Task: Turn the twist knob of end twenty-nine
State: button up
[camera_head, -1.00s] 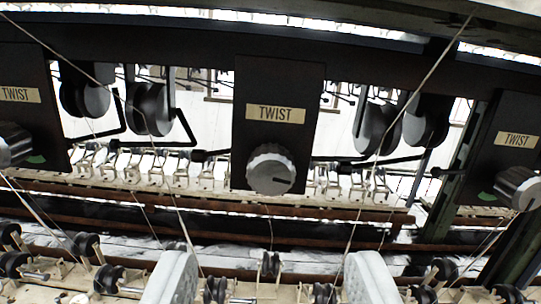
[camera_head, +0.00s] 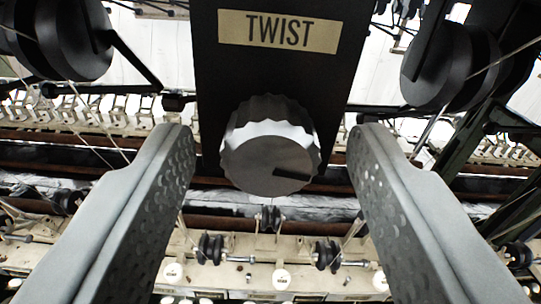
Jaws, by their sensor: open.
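A ridged silver-grey twist knob (camera_head: 268,150) sits at the lower end of a black panel (camera_head: 272,72). A dark pointer mark on its face points right and slightly down. The panel carries a cream label (camera_head: 278,31) reading TWIST; no end number is readable. My gripper (camera_head: 270,150) is open, with one grey dimpled finger on each side of the knob. Both fingers appear apart from the knob, with a gap on each side. I cannot tell exactly how far the fingertips are from it in depth.
Black round wheels (camera_head: 72,38) hang to the left of the panel, and more black wheels (camera_head: 440,62) hang to the right. Thin threads run past both sides. A row of small rollers (camera_head: 268,218) lies below on a pale rail.

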jog(key=shift+c, duration=0.4)
jog(key=c, duration=0.9)
jog(key=shift+m, duration=0.7)
jog(key=o, duration=1)
jog(key=s, duration=1.7)
jog(key=shift+s, duration=0.25)
